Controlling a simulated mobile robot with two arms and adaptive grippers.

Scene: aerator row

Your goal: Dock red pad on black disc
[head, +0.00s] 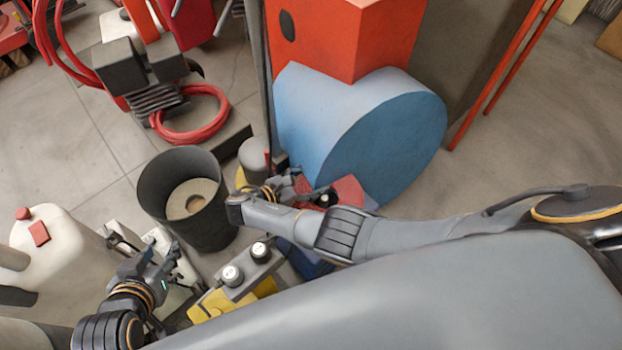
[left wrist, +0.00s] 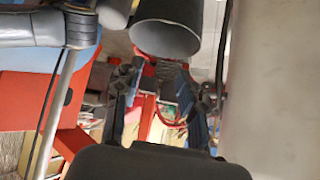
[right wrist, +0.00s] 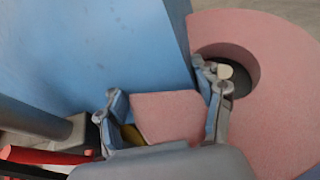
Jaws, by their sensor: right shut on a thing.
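My right gripper (head: 312,190) is low beside the blue drum (head: 385,130). In the right wrist view its fingers (right wrist: 165,112) stand on either side of a flat pinkish-red pad (right wrist: 168,117), which I take to be the red pad, and grip it. A dark round face (right wrist: 228,72) shows inside a large pink ring at the right of that view, partly behind a finger; I cannot tell whether it is the black disc. A black oval (head: 287,25) is on the red box above the drum. My left gripper (head: 172,265) is open and empty, also in the left wrist view (left wrist: 155,85).
A dark bucket (head: 165,185) stands between my grippers. A grey box with two white-topped knobs (head: 245,268) is in front of it. A white tank (head: 45,245) is at the left. Red hose coils (head: 190,120) lie behind. Bare floor shows at the right.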

